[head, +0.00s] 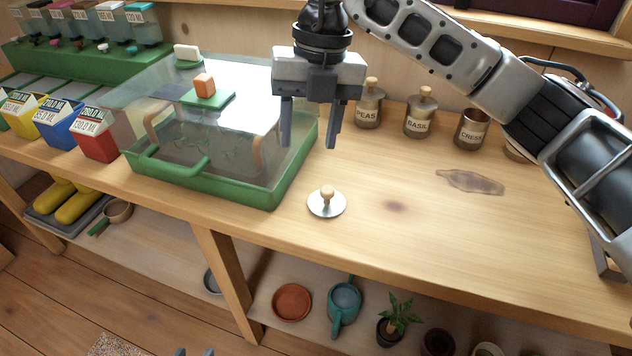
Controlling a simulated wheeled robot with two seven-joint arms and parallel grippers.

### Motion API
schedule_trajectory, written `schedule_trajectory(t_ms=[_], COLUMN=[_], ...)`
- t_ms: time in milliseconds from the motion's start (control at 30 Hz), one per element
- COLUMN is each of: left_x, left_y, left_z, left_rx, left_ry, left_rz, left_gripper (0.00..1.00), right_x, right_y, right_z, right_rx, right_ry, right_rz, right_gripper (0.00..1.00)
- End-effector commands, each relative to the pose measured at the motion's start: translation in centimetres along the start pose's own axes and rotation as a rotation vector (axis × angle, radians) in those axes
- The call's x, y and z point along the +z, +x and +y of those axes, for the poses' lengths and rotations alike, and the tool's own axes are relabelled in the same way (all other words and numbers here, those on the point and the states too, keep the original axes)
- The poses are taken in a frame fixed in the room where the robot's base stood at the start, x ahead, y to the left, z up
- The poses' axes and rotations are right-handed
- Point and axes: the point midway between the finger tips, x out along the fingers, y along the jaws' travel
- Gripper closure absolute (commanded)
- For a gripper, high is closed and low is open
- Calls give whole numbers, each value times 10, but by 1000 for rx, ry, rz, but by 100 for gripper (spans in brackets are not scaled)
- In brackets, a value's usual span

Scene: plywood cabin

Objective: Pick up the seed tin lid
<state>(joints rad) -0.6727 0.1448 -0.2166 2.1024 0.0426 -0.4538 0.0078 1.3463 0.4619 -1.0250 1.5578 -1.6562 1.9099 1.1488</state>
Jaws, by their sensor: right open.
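The seed tin lid (318,208) is a small silver disc with a pale wooden knob. It lies flat, knob up, on the wooden bench near its front edge, right of the green tray. My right gripper (309,140) hangs above and behind the lid, fingers pointing down. Its fingers are apart with nothing between them, and it does not touch the lid. The tin labelled CRESS (472,130) stands lidless at the back of the bench. Two grey tips at the bottom edge may be my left gripper (194,353); the rest is cut off.
A green tray with a clear cover (285,190) stands left of the lid. Tins labelled PEAS (368,108) and BASIL (420,118) have knobbed lids on. Coloured cartons (97,143) stand at left. The bench (420,240) right of the lid is clear. Pots sit on the shelf below.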

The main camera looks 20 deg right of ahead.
Motion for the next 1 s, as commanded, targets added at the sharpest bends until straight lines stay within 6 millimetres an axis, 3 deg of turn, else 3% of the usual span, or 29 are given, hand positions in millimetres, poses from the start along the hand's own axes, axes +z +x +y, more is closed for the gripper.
schedule_trajectory(t_ms=[100,200,600,1000], left_x=[0,0,0,-1], left_y=[0,0,-2,-5], left_z=[0,0,0,-1], left_rx=[0,0,-2,-5], left_ry=[2,3,9,16], left_rz=[0,-1,-10,-20], left_gripper=[64,64,64,64], right_x=[12,15,20,20], right_y=[-23,-22,56,94], right_z=[-22,-29,-40,-47], right_rx=[-113,-143,-140,-139], right_ry=[80,103,99,96], right_rz=[-71,-86,-82,-80], right_gripper=[51,51,51,51])
